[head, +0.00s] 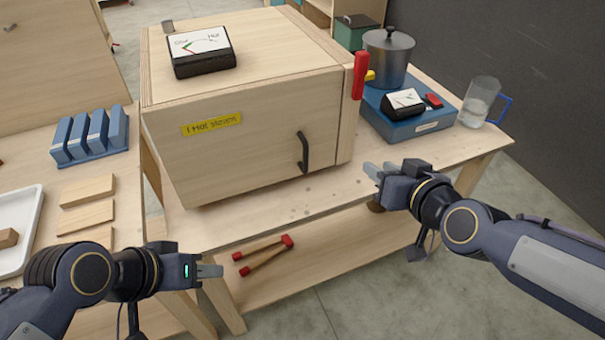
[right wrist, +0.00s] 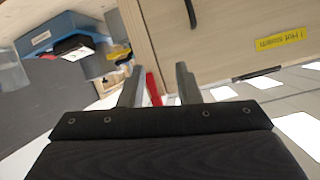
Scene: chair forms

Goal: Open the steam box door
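The steam box (head: 250,100) is a large pale wooden box on a wooden bench. Its front door (head: 235,150) looks shut, with a yellow label and a dark upright handle (head: 303,152) near its right edge. The handle also shows in the right wrist view (right wrist: 191,13), upside down. My right gripper (head: 372,172) is right of the handle and apart from it, at the bench's front. Its two fingers stand apart with nothing held in the right wrist view (right wrist: 157,85). My left gripper (head: 221,271) is low, in front of the bench, away from the box; its finger gap is unclear.
A red lever (head: 360,75) is on the box's right side. A blue hot plate (head: 408,120) with a metal pot (head: 388,58) stands right of it, beside a glass jug (head: 480,102). A red-ended wooden tool (head: 264,254) lies on the lower shelf. A dial gauge (head: 202,52) sits on top.

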